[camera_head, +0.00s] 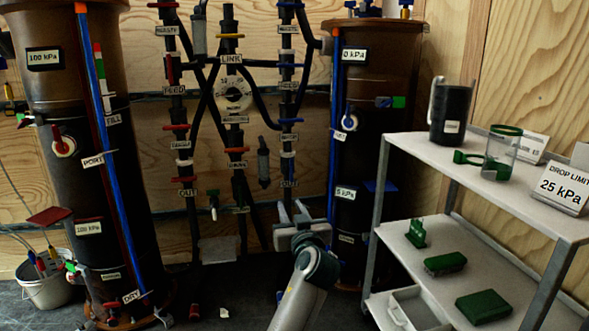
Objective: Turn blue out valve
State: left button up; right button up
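The blue-side pipe (288,100) stands right of centre in the head view, with blue handles (290,121) along it. Its lower label, apparently OUT (288,183), sits low on the pipe. The blue out valve's handle cannot be made out clearly near this label.
The red-side pipe (183,162) and a middle pipe with a LINK dial (234,94) stand left. Brown filter tanks (60,150) (375,160) flank the pipes. A grey shelf (440,160) with green parts is close at right. A white bucket (45,293) stands lower left.

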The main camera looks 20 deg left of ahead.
aim_at(290, 167)
jog(key=i, duration=0.4)
jog(key=i+j, duration=0.25)
jog(key=j, duration=0.2)
jog(key=i+j, duration=0.3)
jog(key=j+z, duration=0.05)
jog(key=j, duration=0.05)
